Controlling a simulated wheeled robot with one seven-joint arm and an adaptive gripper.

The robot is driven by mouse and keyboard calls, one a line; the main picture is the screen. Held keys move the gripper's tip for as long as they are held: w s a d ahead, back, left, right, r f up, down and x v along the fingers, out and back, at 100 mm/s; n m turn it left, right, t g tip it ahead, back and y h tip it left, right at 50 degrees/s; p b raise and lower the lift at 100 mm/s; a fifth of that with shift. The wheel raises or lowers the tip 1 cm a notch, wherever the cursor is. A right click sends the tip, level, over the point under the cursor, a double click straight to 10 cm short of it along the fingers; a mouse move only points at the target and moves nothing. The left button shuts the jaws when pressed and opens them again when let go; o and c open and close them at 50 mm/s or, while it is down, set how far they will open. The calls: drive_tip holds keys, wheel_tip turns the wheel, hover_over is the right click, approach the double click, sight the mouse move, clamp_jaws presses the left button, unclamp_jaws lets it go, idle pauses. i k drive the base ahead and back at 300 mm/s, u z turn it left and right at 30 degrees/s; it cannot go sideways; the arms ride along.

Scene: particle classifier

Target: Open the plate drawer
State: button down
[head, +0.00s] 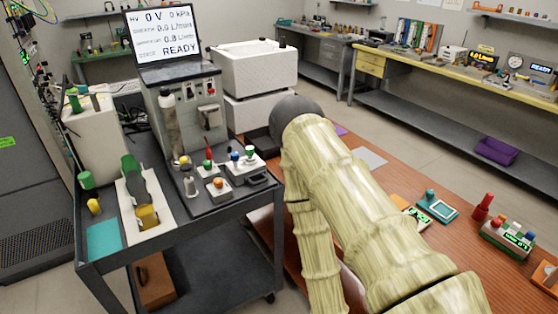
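The classifier instrument (161,98) stands on the grey cart, with a screen (165,30) above it reading "READY", 0 V and 0 kPa. Its front carries switches, a clear cylinder and a small dark latch-like part (209,117). A small dark part (259,179) shows at the right edge of the cart top. I cannot tell which part is the plate drawer or whether it is open. My pale, bamboo-textured arm fills the centre and lower right, to the right of the cart. My gripper does not show.
The cart top (205,222) holds green and yellow cylinders, a teal mat (103,239) and small knobbed blocks (219,190). White boxes (255,68) stand behind. A wooden table (430,255) with small devices lies right, partly behind my arm. Floor shows between cart and yellow bench (450,85).

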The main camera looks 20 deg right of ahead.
sight(249, 179)
drive_tip(key=z, duration=0.3)
drive_tip(key=k, duration=0.45)
drive_tip(key=u, duration=0.95)
drive_tip(key=i, duration=0.8)
drive_tip(key=z, duration=0.4)
